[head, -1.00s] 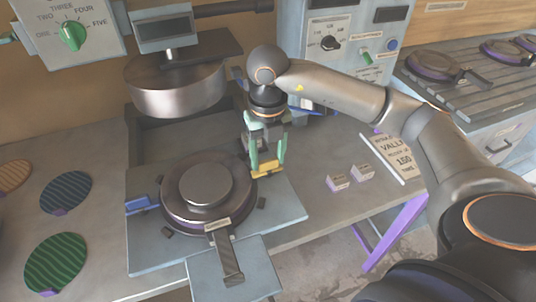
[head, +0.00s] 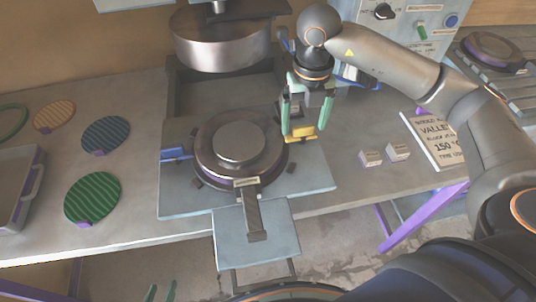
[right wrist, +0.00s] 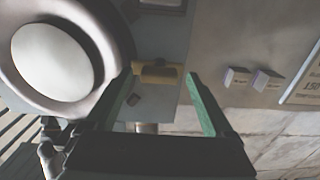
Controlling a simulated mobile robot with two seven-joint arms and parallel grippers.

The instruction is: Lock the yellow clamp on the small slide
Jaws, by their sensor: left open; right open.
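The yellow clamp (head: 301,133) sits at the right edge of the round dark die (head: 212,167) on the pale blue slide plate (head: 310,177). In the right wrist view the yellow clamp (right wrist: 158,73) lies between my fingertips. My right gripper (head: 306,122) is open above the clamp, a finger on either side; whether they touch it I cannot tell. The right gripper's green fingers also show in the right wrist view (right wrist: 160,80). My left gripper (head: 161,291) is open at the bottom edge, far from the clamp, with only its fingertips showing.
A blue clamp (head: 176,154) is on the die's left side. A press head (head: 222,42) hangs behind and above. Two small labelled blocks (head: 371,157) and a sign (head: 436,140) are to the right. Ribbed round plates (head: 92,197) lie at left.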

